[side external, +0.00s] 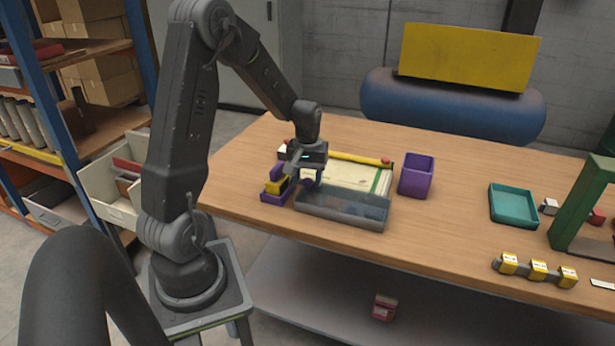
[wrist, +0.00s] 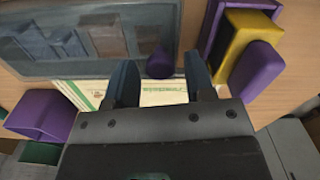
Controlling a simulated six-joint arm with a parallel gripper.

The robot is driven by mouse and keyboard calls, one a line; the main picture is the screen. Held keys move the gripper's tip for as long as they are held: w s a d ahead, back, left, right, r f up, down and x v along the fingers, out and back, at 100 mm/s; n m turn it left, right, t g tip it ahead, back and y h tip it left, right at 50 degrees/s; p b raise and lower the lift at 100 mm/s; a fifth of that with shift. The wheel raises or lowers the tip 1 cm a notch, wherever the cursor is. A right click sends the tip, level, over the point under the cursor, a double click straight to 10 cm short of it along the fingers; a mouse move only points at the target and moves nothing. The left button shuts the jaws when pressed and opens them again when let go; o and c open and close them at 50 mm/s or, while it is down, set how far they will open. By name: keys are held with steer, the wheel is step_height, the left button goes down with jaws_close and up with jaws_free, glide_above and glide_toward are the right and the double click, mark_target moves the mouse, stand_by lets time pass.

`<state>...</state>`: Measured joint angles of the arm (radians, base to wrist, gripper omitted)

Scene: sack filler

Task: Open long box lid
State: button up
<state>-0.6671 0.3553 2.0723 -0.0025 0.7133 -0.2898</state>
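The long box (side external: 345,208) lies near the table's front edge, with a see-through grey lid over it. In the wrist view the lid (wrist: 60,45) fills the upper left, with blurred shapes under it. A small purple knob (wrist: 160,63) stands at the lid's edge nearest my gripper. My gripper (wrist: 160,77) is open, its two fingers apart with the knob between or just beyond their tips. I cannot tell if either finger touches it. In the side view my gripper (side external: 308,180) is low at the box's left back corner. The lid appears shut.
A purple and yellow holder (side external: 274,187) stands close left of my gripper. Pale green-striped sacks (side external: 352,177) and a yellow rod (side external: 350,159) lie behind the box. A purple bin (side external: 416,177) stands right; a teal tray (side external: 513,204) is farther right, with clear table between.

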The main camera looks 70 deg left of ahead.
jaws_close()
stand_by(0.3)
steer(key=w+d, duration=1.3)
steer(key=shift+o, duration=0.8)
jaws_free()
steer(key=shift+s+a, duration=0.1)
step_height(320, 180, up, 14)
